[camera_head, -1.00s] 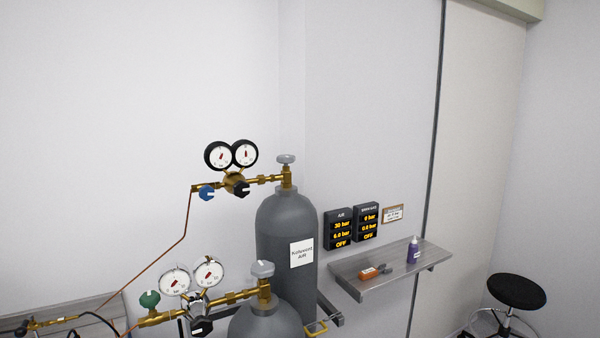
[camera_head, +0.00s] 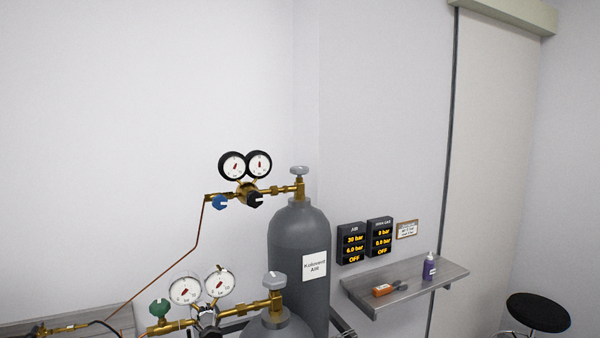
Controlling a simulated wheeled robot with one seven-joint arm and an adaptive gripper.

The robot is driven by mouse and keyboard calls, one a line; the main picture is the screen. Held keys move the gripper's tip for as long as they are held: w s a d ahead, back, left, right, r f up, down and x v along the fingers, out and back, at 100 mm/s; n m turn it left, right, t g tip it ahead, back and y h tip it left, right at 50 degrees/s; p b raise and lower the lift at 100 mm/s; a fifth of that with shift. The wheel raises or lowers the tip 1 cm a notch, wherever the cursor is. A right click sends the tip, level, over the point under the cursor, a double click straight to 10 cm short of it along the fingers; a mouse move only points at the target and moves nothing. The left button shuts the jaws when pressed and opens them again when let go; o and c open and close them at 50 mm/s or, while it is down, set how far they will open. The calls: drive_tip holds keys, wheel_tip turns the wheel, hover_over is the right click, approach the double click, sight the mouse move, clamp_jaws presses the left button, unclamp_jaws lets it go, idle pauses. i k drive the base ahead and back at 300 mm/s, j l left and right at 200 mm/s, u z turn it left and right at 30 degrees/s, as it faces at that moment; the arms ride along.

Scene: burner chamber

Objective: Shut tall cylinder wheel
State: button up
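The tall grey cylinder (camera_head: 288,238) stands upright against the back wall with a white label (camera_head: 314,265) on its front. Its grey wheel (camera_head: 299,171) sits on top of the brass valve (camera_head: 299,189). A brass regulator with two round gauges (camera_head: 246,165), a blue knob (camera_head: 220,202) and a black knob (camera_head: 255,200) joins the valve from the left. Nothing touches the wheel. My gripper is not in view.
A shorter cylinder (camera_head: 272,328) with its own grey wheel (camera_head: 274,281), two gauges (camera_head: 201,288) and green knob (camera_head: 159,308) stands in front. A wall shelf (camera_head: 400,290) holds an orange box (camera_head: 383,290) and purple bottle (camera_head: 429,267). A black stool (camera_head: 538,312) stands at right.

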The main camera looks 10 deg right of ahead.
sight(298, 170)
drive_tip(key=i+l, duration=0.5)
drive_tip(key=i, duration=0.15)
drive_tip(key=i+l, duration=0.45)
drive_tip(key=i, duration=0.2)
